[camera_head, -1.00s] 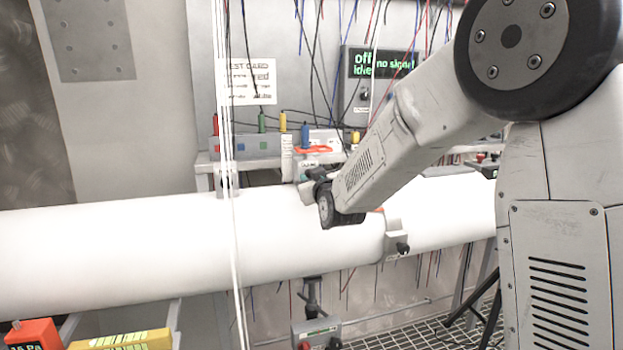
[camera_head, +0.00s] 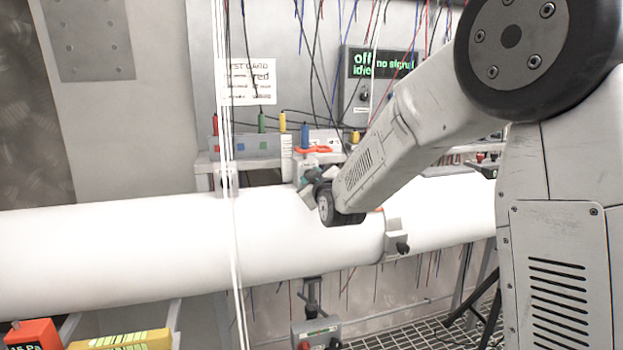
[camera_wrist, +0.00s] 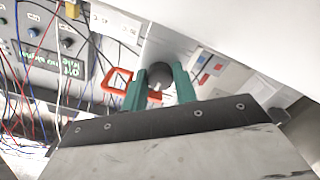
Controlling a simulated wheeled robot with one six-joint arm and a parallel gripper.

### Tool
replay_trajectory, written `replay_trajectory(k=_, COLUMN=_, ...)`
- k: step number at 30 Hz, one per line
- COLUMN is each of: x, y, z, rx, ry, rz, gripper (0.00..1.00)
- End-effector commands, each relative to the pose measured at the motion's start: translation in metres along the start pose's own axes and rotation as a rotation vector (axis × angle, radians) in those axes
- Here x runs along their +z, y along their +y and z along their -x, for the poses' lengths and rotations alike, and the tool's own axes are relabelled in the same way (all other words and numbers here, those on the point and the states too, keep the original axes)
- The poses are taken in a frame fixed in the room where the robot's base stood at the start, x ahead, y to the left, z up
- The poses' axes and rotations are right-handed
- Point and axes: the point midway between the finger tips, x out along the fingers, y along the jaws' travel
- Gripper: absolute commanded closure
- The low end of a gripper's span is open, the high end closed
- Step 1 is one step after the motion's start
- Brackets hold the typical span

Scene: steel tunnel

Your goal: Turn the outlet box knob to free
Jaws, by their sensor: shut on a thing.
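In the wrist view, the green fingers of my gripper (camera_wrist: 159,87) are closed on both sides of a dark round knob (camera_wrist: 160,73). The knob is on a pale box (camera_wrist: 176,45), which I take for the outlet box. An orange-red loop handle (camera_wrist: 117,80) is beside the left finger. In the head view, my gripper (camera_head: 308,183) is at the far side of the white pipe, partly hidden by my own wrist. The knob is hidden there. The knob's marks and pointer cannot be read.
The large white pipe (camera_head: 120,245) runs across in front of the bench. A panel (camera_head: 378,66) reading "off idle" and "no signal" is behind, with hanging wires around it. A grey block (camera_head: 253,146) with coloured plugs stands to the left. White cables hang in front.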

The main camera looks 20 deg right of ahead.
Motion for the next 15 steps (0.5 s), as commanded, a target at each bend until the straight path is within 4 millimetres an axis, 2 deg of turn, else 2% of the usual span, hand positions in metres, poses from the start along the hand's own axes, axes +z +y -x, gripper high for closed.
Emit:
replay_trajectory(k=4, x=0.0029, y=-0.0018, z=0.0008, rx=-0.004, ry=-0.006, rz=0.0, gripper=0.94)
replay_trajectory(k=5, x=0.0029, y=-0.0019, z=0.0008, rx=-0.004, ry=-0.006, rz=0.0, gripper=0.63)
replay_trajectory(k=6, x=0.0028, y=-0.0018, z=0.0008, rx=-0.004, ry=-0.006, rz=0.0, gripper=0.52)
replay_trajectory(k=7, x=0.0026, y=-0.0017, z=0.0007, rx=-0.004, ry=-0.005, rz=0.0, gripper=0.5)
replay_trajectory(k=15, x=0.0007, y=-0.001, z=0.0012, rx=-0.002, ry=-0.002, rz=-0.001, gripper=0.5)
